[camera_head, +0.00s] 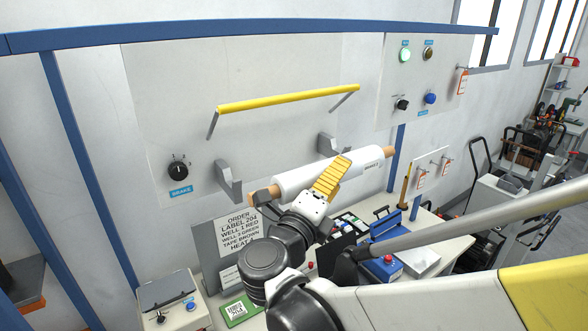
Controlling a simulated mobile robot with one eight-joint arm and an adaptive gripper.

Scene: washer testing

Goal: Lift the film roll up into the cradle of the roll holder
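The film roll (299,180) is a white cylinder with brown core ends, and its right end is nearer the top of the picture than its left. My gripper (333,176), with yellow ribbed fingers, lies across the middle of the roll and appears shut on it; the far fingertip is hidden. The roll holder has two grey hook-shaped cradle arms on the wall panel, a left one (226,180) and a right one (327,147). The roll shows in front of and below the hooks' openings. Its left core end shows close to the left hook; contact cannot be told.
A yellow bar (290,98) on two struts runs above the hooks. A brake knob (178,170) is at left. The bench below holds an order sign (241,235), a blue box (388,232) and a green label block (238,310). A button panel (425,75) is at right.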

